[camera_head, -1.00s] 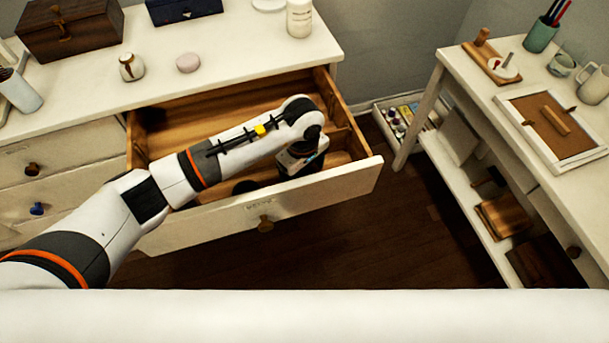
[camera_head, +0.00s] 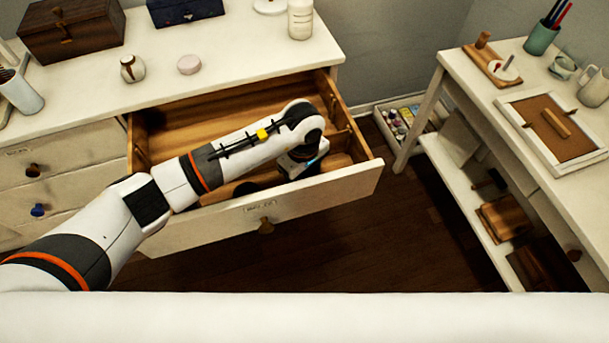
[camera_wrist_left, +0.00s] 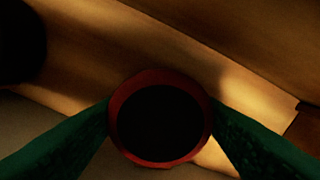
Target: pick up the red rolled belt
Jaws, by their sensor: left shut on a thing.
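The red rolled belt (camera_wrist_left: 160,161) shows in the left wrist view as a red ring with a dark centre. My left gripper (camera_wrist_left: 160,120) has its two green fingers on either side of the ring and is shut on it. Wooden drawer surfaces lie behind the belt. In the head view my left arm reaches down into the open drawer (camera_head: 325,187), and its wrist hides the fingers and the belt. My right gripper is in neither view.
A dark round thing lies in the drawer (camera_head: 246,188); a dark shape also shows at the left of the wrist view (camera_wrist_left: 18,42). The dresser top (camera_head: 240,55) holds boxes, a jar and a bottle. A white side table (camera_head: 460,75) stands right.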

